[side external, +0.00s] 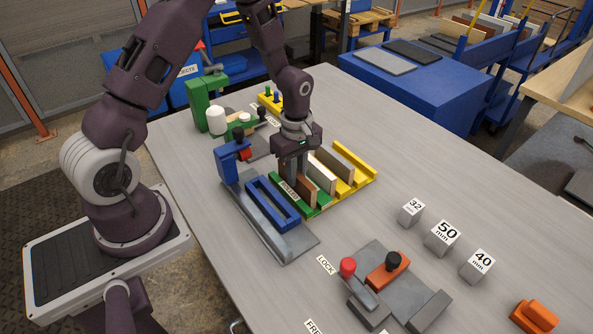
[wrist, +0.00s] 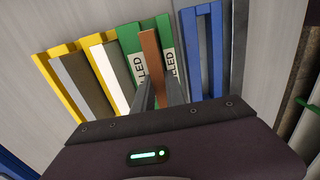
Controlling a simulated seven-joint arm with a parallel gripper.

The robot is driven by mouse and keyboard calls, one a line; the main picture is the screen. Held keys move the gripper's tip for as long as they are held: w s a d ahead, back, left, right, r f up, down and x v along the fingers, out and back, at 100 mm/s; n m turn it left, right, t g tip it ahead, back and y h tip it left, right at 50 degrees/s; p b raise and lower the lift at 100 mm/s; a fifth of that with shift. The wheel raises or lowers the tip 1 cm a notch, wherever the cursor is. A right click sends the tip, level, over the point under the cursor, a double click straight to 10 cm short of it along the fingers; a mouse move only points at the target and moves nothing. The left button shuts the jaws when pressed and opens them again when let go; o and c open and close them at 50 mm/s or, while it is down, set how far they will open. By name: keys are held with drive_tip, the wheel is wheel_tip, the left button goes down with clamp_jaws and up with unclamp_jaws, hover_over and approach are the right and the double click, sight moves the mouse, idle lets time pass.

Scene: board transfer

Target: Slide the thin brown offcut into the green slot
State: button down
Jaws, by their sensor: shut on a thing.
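The thin brown offcut (wrist: 150,58) shows in the wrist view as an upright strip between the two green rails of the green slot (wrist: 131,42). My gripper (wrist: 160,92) is shut on its near end, one grey finger on each side. In the side view my gripper (side external: 293,172) points down over the green slot (side external: 320,209). Part of the brown offcut (side external: 311,196) shows beside the fingers there, low between the green rails. The fingers hide the rest, and I cannot tell whether it touches the slot's floor.
A cream board (side external: 322,177) and a grey-brown board (side external: 335,165) stand close by, the latter in a yellow rack (side external: 362,177). A blue frame (side external: 272,204) lies on the other side. Several marked blocks, including 50 mm (side external: 442,238), stand at right.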

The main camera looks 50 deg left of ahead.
drive_tip(key=c, duration=1.3)
unclamp_jaws()
wheel_tip(320, 180, up, 7)
drive_tip(key=s+d+r+m+t, duration=0.25)
drive_tip(key=r+m, duration=0.25)
drive_tip(key=r, duration=0.5)
drive_tip(key=s+d+r+m+t, duration=0.1)
drive_tip(key=s+d+r+m, duration=0.1)
drive_tip(key=s+r+m, duration=0.3)
drive_tip(key=s+d+r+m+t, duration=0.2)
drive_tip(key=s+r+m, duration=0.4)
drive_tip(key=s, duration=0.7)
drive_tip(key=shift+s+d+m, duration=0.3)
drive_tip(key=shift+d+m, duration=0.3)
drive_tip(key=shift+m, duration=0.4)
